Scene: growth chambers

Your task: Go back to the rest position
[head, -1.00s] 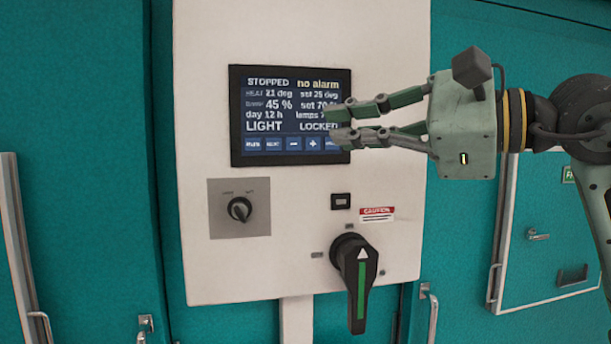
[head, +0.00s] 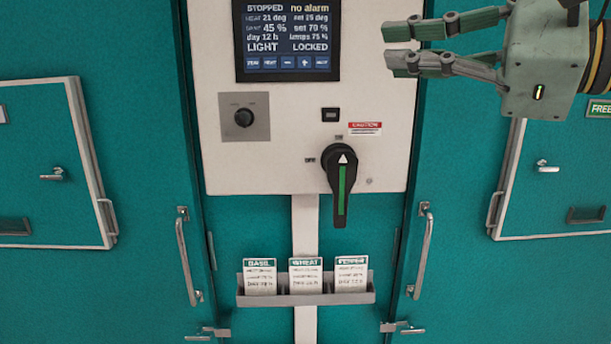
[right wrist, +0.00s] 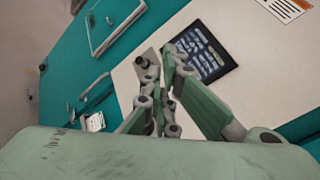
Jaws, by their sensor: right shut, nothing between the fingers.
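My right gripper (head: 388,48) is at the upper right of the head view, in front of the right edge of the white control panel (head: 372,98). It is shut and empty, its fingers pointing left, to the right of the screen (head: 287,40) and apart from it in the picture. The right wrist view shows its fingers (right wrist: 172,58) close together, with the screen (right wrist: 204,50) beyond them. The screen reads STOPPED, no alarm, LIGHT and LOCKED. My left gripper is not in view.
Below the screen are a small knob (head: 243,118) and a large black handle with a green stripe (head: 341,182). A grey rack (head: 310,299) below holds three cards: basil, wheat and one partly legible. Teal doors with bar handles (head: 187,258) (head: 422,252) flank the panel.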

